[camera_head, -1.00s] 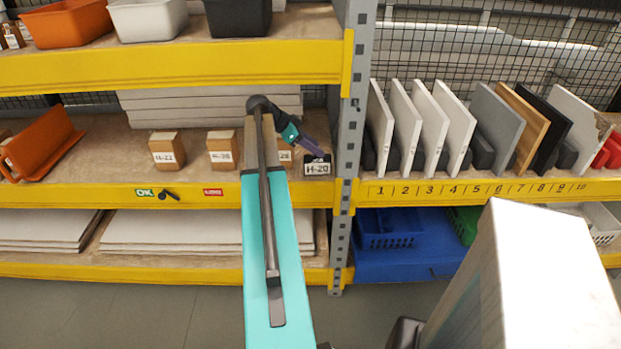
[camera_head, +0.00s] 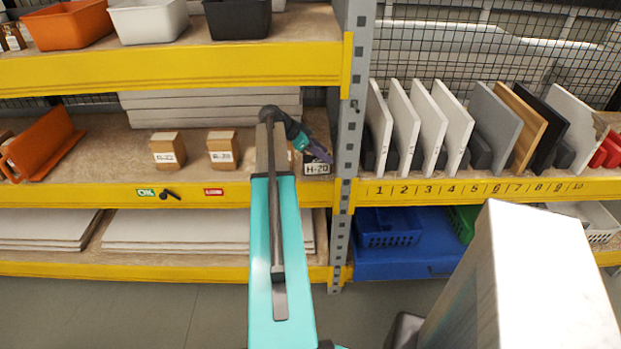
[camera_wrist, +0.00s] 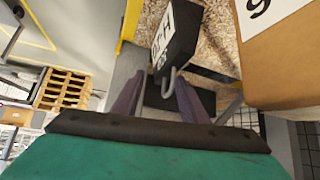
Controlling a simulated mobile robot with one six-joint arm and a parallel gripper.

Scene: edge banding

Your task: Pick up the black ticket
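The black ticket (camera_head: 317,169) is a small dark block with a white label reading H-20. It stands on the middle shelf near the grey upright, at the shelf's front right. In the wrist view the ticket (camera_wrist: 182,42) is just beyond my fingertips, its white label facing left. A grey hook shows at its near end. My gripper (camera_head: 319,151) is at the ticket's top in the head view and partly covers it. In the wrist view the purple fingers of my gripper (camera_wrist: 160,92) are apart, with no clear grip on the ticket. Contact cannot be told.
A cardboard box (camera_wrist: 288,50) stands close on the right in the wrist view. More small labelled boxes (camera_head: 167,151) sit to the left on the same shelf. The grey upright (camera_head: 351,120) is close to the right of my gripper. The yellow shelf edge (camera_head: 110,195) runs in front.

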